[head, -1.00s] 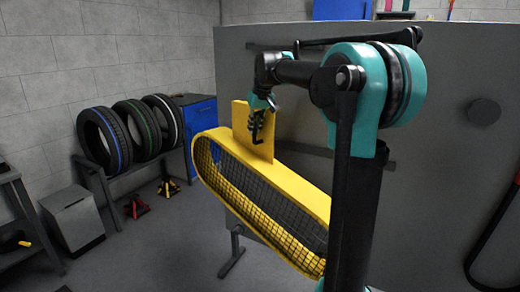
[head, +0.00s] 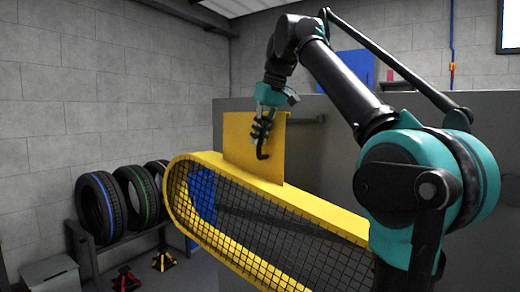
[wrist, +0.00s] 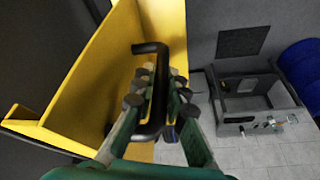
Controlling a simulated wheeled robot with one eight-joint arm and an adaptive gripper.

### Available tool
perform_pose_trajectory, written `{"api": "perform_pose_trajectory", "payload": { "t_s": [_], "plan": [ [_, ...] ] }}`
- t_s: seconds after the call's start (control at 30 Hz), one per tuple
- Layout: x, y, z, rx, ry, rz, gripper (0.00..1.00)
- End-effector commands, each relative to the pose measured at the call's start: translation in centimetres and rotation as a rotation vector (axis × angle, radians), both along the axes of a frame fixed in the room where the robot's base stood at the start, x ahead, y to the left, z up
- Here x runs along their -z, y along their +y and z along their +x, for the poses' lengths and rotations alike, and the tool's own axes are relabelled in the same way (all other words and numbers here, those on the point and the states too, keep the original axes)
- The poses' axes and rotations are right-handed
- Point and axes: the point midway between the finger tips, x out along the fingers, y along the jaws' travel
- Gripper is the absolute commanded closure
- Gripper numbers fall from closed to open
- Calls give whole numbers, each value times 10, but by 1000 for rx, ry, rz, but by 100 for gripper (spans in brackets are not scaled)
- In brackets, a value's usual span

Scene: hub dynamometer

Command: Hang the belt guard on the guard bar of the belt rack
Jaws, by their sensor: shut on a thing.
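The belt guard (head: 325,213) is a long yellow frame with black mesh, with an upright yellow plate and a black handle on top. In the head view it hangs in the air in front of a large grey panel. My gripper (head: 262,132) is shut on the black handle. The wrist view shows the handle (wrist: 150,92) between my fingers and the yellow plate (wrist: 100,75) beside it. A dark bar (head: 308,120) sticks out near the panel's top, just right of the plate and partly hidden behind it. I cannot tell whether it is the guard bar.
Tires (head: 101,207) stand on a low rack at the left, with red (head: 126,279) and yellow (head: 164,260) stands on the floor. The wrist view shows a grey open box (wrist: 258,103) and a blue object (wrist: 303,68) below. Open air lies left of the guard.

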Motion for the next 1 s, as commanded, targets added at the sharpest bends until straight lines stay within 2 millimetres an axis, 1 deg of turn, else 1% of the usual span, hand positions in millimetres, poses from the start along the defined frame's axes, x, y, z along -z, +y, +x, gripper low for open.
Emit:
{"api": "perform_pose_trajectory", "payload": {
  "t_s": [0.1,0.23,1.0],
  "plan": [
    [-5,0,-4,-4,-1,1,100],
    [-5,-3,-2,-4,-1,1,100],
    [-5,-29,36,-3,0,2,100]
  ]
}}
